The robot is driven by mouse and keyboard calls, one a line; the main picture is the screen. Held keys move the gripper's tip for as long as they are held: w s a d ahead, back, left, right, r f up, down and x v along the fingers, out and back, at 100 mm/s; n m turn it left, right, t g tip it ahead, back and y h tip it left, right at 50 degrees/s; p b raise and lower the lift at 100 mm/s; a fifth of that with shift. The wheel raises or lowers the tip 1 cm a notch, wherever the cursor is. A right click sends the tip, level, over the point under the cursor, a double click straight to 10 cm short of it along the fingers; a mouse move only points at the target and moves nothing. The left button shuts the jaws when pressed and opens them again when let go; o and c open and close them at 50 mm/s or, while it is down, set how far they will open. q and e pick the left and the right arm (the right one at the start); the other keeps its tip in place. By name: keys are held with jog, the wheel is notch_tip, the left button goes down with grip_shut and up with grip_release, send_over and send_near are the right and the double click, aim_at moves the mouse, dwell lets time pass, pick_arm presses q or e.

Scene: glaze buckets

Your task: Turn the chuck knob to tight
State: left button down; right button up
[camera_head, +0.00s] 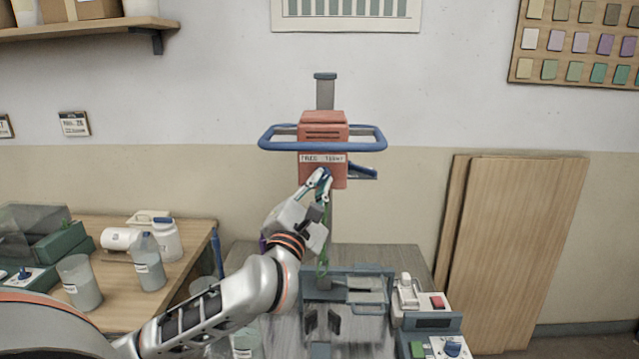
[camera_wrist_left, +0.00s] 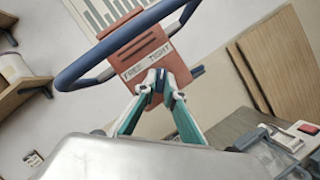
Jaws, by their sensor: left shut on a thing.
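The mixer head (camera_head: 322,120) is an orange-red box on a grey column, with a blue handle bar (camera_head: 270,143) around it. A white label (camera_head: 322,158) on its front reads FREE at left and TIGHT at right; it also shows tilted in the left wrist view (camera_wrist_left: 146,58). My left gripper (camera_head: 321,178) is at the front of the box, just below the label. Its fingertips (camera_wrist_left: 161,82) are closed around the small dark blue chuck knob (camera_wrist_left: 160,79), which they mostly hide. The knob's exact pointing direction cannot be told. My right gripper is not in view.
A blue lever (camera_head: 363,172) sticks out right of the box. Below stands a grey frame (camera_head: 345,275) on the grey table, with a control box (camera_head: 432,322) at its right. A wooden table (camera_head: 190,232) with jars is at left. Boards (camera_head: 515,240) lean on the wall.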

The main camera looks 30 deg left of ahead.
pick_arm(q)
jog(key=shift+a, duration=0.1)
dwell(0.3)
jog(key=c, duration=2.2)
grip_release()
jog(key=shift+o, duration=0.3)
jog(key=shift+w, duration=0.1)
jog(key=shift+f, duration=0.1)
jog(key=v, duration=0.7)
jog(key=shift+s, duration=0.3)
